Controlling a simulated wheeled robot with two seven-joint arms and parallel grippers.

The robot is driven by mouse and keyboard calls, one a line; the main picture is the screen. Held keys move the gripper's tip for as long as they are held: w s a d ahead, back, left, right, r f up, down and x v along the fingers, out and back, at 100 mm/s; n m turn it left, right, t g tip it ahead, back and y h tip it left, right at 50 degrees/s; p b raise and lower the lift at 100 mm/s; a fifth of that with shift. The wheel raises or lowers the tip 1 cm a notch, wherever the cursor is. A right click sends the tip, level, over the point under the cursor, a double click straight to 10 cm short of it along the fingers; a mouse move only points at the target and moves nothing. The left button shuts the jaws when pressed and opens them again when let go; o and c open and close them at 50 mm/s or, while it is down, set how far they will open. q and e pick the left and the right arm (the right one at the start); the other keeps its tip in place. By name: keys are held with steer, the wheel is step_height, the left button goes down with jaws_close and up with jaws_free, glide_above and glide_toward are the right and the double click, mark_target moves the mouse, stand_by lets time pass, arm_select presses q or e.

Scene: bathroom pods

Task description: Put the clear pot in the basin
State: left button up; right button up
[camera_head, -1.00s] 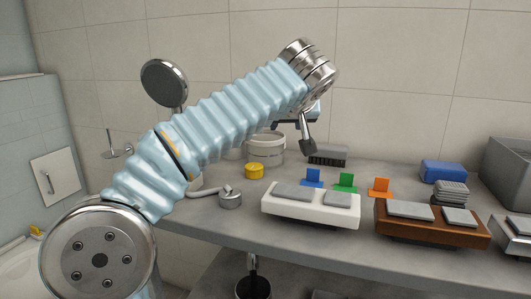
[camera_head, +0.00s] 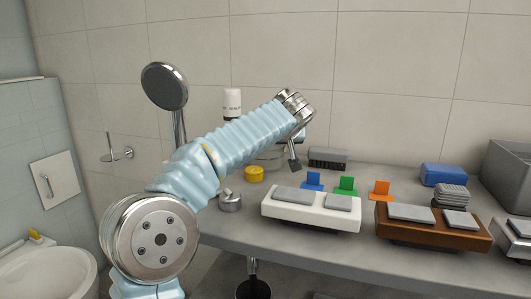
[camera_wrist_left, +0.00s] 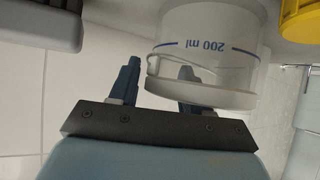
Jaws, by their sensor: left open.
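The clear pot (camera_head: 268,161) stands at the back of the grey counter, partly hidden behind my left arm. In the left wrist view the clear pot (camera_wrist_left: 208,45) appears upside down, with a blue line and "200 ml" on its wall. My left gripper (camera_head: 292,152) is low beside the pot, with one finger showing in the head view. In the wrist view the left gripper (camera_wrist_left: 157,85) is open; one finger is outside the pot and the other shows through its clear wall near the rim. Contact cannot be told. A white basin (camera_head: 48,278) is at the lower left.
A yellow lid (camera_head: 254,174) and a small metal cup (camera_head: 230,203) are near the pot. A dark brush block (camera_head: 328,158) stands to its right.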

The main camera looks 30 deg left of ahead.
arm_select(q)
jaws_close()
stand_by(0.3)
